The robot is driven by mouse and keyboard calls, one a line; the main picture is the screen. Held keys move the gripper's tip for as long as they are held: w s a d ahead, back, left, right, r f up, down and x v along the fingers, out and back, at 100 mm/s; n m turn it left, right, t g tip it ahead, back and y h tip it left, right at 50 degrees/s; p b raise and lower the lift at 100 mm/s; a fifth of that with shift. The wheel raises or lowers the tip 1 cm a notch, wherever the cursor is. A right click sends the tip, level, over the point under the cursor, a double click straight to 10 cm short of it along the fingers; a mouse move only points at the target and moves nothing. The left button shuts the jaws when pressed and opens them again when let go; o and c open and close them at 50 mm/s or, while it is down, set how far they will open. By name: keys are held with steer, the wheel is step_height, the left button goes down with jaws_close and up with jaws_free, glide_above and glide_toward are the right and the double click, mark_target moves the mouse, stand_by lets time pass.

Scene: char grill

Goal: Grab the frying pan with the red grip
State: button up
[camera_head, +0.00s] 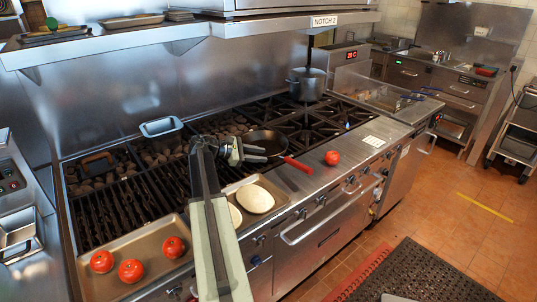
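A dark frying pan (265,142) sits on the black grates of the range, near the middle of the picture. Its red grip (298,164) points right and toward the front edge of the range. My gripper (262,154) is at the left front side of the pan, with its fingers pointing right. The fingers look apart, with nothing seen between them. They overlap the pan's near rim in the picture; I cannot tell if they touch it. The red grip is clear of my gripper.
A single tomato (332,157) lies on the front ledge right of the grip. A tray (150,235) at front left holds tomatoes. Flat bread (255,198) lies beside my arm. A lidded pot (307,84) stands at the back; a grey loaf pan (161,127) is left.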

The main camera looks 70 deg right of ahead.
mark_target(276, 158)
steer(key=b+x, duration=0.1)
steer(key=x, duration=0.3)
steer(key=shift+s+d+f+b, duration=0.1)
steer(key=shift+s+f+b, duration=0.2)
steer(key=shift+s, duration=0.1)
steer(key=shift+r, duration=0.1)
jaws_close()
stand_by(0.9)
